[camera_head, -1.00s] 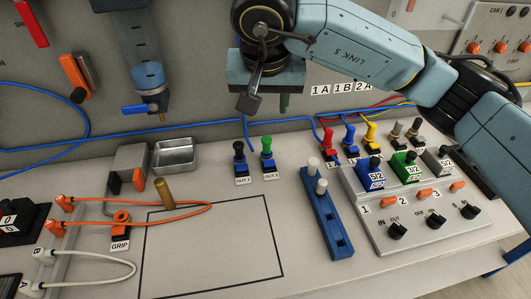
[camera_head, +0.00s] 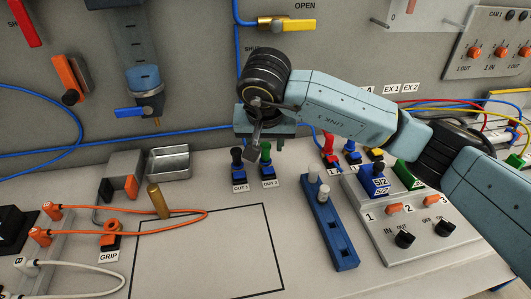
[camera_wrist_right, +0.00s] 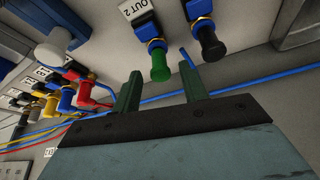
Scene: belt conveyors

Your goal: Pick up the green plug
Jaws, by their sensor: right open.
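The green plug (camera_head: 266,153) stands upright in a blue-based socket labelled OUT 2 on the bench. A black plug (camera_head: 238,158) stands just left of it, at OUT 1. My right gripper (camera_head: 272,145) is just above and behind the green plug, pointing down. In the right wrist view its two green fingers (camera_wrist_right: 160,88) are apart with nothing between them. There the green plug (camera_wrist_right: 160,62) shows beyond the gap between the fingertips, and the black plug (camera_wrist_right: 212,45) is to its right. Contact cannot be seen. My left gripper is not in view.
Red, blue and yellow plugs (camera_head: 330,150) with hoses stand to the right. A blue bar with white pegs (camera_head: 335,235) lies in front. A metal tray (camera_head: 168,162) and a brass peg (camera_head: 158,200) are to the left. A blue hose (camera_wrist_right: 245,83) runs behind the fingers.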

